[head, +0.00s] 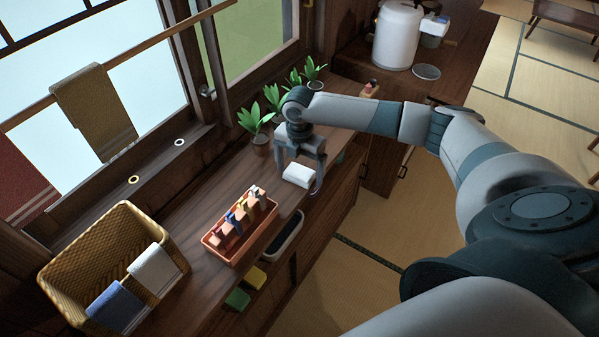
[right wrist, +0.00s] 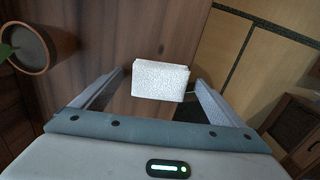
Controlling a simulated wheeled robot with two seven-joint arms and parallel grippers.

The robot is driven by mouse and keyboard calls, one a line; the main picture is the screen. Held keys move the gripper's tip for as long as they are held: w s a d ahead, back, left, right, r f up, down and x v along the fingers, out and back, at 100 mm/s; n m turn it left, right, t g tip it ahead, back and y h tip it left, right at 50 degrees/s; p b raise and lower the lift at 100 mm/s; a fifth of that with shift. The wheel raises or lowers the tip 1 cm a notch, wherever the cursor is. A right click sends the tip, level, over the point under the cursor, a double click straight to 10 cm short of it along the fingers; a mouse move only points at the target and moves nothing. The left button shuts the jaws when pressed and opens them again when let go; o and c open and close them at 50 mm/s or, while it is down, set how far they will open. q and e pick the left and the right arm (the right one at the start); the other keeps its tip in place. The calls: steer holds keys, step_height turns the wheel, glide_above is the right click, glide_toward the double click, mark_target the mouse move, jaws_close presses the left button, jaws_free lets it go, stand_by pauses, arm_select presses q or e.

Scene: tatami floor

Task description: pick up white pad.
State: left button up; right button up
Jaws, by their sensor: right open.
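The white pad (head: 299,175) lies on the dark wooden counter near its front edge. In the right wrist view the white pad (right wrist: 161,82) shows as a pale textured block beyond and between the fingers. My right gripper (head: 299,181) is over the pad, with a finger to each side of it. The right gripper (right wrist: 158,95) is open, and no contact with the pad is visible. My left gripper is not in view.
Potted plants (head: 258,130) stand behind the gripper along the window. An orange tray (head: 213,239) of small items and a wicker basket (head: 60,275) with cloths are to the left. A white canister (head: 397,36) stands at the back right.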

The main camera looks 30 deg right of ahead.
mark_target(299, 171)
steer(key=shift+c, duration=0.7)
steer(key=c, duration=1)
steer(key=shift+r, duration=0.35)
step_height(299, 171, up, 3)
steer(key=shift+w+r+b, duration=0.1)
steer(key=shift+r+b, duration=0.05)
steer(key=shift+b, duration=0.8)
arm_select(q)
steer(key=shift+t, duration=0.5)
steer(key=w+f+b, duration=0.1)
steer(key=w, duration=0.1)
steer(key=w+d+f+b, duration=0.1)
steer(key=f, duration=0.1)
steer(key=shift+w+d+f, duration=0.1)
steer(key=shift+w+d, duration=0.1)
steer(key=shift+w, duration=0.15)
arm_select(e)
steer(key=s+d+r, duration=0.1)
steer(key=s+r, duration=0.6)
steer(key=s, duration=0.4)
steer(key=shift+s+d, duration=0.3)
steer(key=shift+s, duration=0.05)
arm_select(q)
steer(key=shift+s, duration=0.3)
